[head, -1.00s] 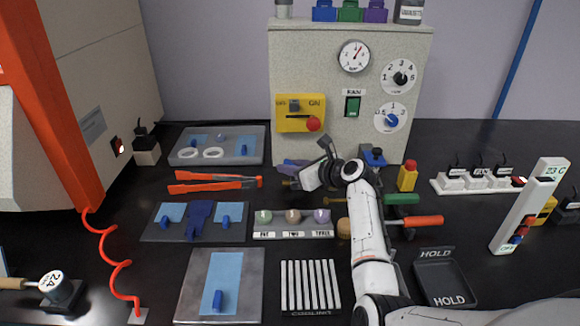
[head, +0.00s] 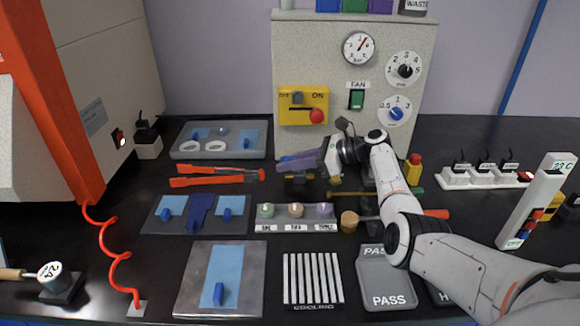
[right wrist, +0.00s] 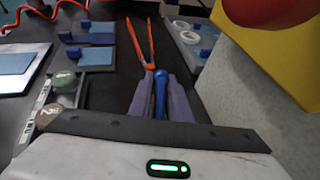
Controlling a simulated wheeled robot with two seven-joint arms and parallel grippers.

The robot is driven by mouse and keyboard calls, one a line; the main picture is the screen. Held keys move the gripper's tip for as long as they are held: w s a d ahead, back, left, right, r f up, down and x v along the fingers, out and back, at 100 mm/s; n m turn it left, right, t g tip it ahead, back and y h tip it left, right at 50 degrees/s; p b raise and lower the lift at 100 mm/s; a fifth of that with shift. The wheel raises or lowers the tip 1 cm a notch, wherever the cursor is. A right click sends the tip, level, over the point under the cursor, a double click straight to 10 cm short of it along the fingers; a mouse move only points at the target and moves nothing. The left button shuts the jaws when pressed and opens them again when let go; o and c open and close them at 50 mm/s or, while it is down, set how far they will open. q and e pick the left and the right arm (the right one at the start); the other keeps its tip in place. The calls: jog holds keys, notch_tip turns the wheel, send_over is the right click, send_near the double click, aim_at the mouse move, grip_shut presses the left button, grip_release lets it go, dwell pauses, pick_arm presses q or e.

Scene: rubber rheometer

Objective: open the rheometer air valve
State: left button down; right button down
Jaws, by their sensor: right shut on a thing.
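The yellow valve plate (head: 289,117) is on the front of the beige cabinet. It has a grey block, a dark slot, an ON label at its right and a red ball knob (head: 316,116) at its lower right. In the right wrist view, the red ball (right wrist: 262,8) and yellow plate (right wrist: 290,50) are at the upper right. My right gripper (head: 288,164) is below the plate, not touching the knob, and points left. It is shut on a slim blue piece (right wrist: 160,95) between its purple-grey fingers. My left gripper is not in view.
Orange tongs (head: 215,176) lie left of my right gripper. A grey tray with white rings (head: 214,153) is behind them. A rack of three samples (head: 295,227) stands in front. The cabinet (head: 345,20) also carries a gauge, fan switch and two dials.

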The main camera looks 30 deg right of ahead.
jog(key=shift+a+g, duration=0.1)
jog(key=shift+g, duration=0.2)
jog(key=shift+f, duration=0.1)
jog(key=c, duration=1.8)
grip_release()
jog(key=shift+c, duration=0.2)
jog(key=shift+s, duration=0.1)
jog(key=p+v, duration=0.1)
jog(key=v, duration=0.6)
jog(key=shift+s+d, duration=0.1)
jog(key=shift+d, duration=0.1)
